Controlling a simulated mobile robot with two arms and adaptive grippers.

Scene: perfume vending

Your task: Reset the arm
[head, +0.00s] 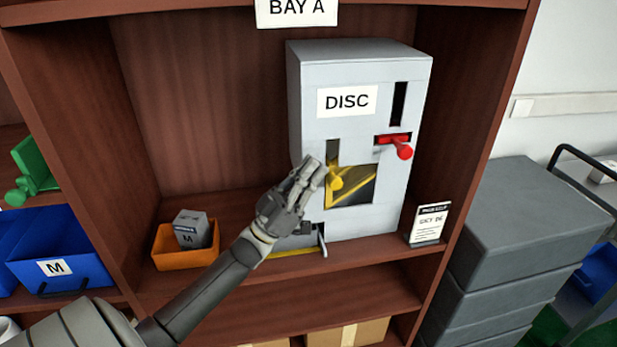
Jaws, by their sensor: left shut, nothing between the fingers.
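My left gripper (314,175) is shut and empty. It is in front of the grey dispenser (305,95) labelled DISC, beside a yellow knob (338,183) at the dark opening on its front. I cannot tell whether the fingertips touch the dispenser. My left arm reaches in from the lower left and hides part of the dispenser's lower left. A red handle (403,151) sticks out at the upper right of the dispenser, below a dark vertical slot (398,103). My right gripper is not in view.
The dispenser stands in a brown wooden shelf bay with a BAY A sign (297,10). An orange bin (172,259) holding a grey box (191,229) is at left. A small card (429,224) stands at right. Blue bins (75,245) and grey stacked crates (520,215) flank the bay.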

